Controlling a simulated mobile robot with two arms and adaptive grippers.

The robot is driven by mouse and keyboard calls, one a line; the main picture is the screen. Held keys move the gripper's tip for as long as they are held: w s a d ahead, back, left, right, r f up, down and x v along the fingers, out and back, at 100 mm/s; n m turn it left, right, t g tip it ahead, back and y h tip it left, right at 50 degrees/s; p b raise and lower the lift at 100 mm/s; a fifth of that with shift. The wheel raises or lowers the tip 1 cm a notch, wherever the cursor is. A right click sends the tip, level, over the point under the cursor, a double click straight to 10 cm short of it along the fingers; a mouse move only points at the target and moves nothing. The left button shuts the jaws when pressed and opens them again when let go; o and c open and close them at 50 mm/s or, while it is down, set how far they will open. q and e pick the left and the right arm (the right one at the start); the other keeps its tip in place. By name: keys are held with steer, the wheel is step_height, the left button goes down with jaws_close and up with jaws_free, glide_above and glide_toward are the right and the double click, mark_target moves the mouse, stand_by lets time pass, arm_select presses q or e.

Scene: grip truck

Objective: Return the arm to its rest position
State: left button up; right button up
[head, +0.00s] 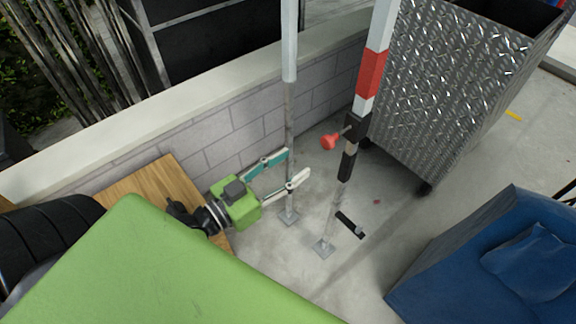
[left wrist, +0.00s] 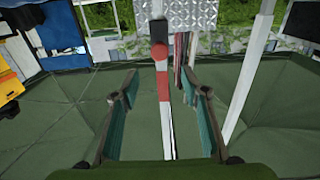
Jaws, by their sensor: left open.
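My left gripper (head: 297,164) has a green body and two teal-and-white fingers. In the head view its arm comes in from the left, over the low wooden top. The fingers are spread, with nothing between them, and point right toward the red-and-white pole (head: 373,72). In the left wrist view the open fingers (left wrist: 160,88) frame that pole (left wrist: 163,85), which seems to stand beyond the tips. A red knob (head: 330,142) sticks out from the pole. My right gripper is not in view.
A plain pale pole (head: 289,45) stands close by the left fingertips; whether they touch is unclear. A block wall (head: 215,135) runs behind. A metal tread-plate bin (head: 430,80) and a blue container (head: 455,260) stand at right. Bare concrete (head: 380,215) lies between them.

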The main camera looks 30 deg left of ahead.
arm_select(q)
steer(key=s+a+f+n+g+y, duration=0.1)
steer(key=s+a+f+g+y, duration=0.15)
steer(key=f, duration=0.95)
steer(key=s+a+f+g+y, duration=0.1)
steer(key=s+a+f+g, duration=0.15)
steer(key=f, duration=0.95)
steer(key=s+a+f+n+g+y, duration=0.1)
steer(key=s+a+f+g+y, duration=0.15)
steer(key=f, duration=0.85)
steer(key=s+d+f+g, duration=0.3)
steer(key=s+f+g, duration=0.1)
steer(key=s+f, duration=0.7)
steer(key=s+d+f+g, duration=0.3)
steer(key=s+f, duration=0.8)
steer(key=s, duration=0.5)
steer(key=shift+s+d+f+g, duration=0.25)
steer(key=shift+s+d+g, duration=0.15)
steer(key=shift+g, duration=0.35)
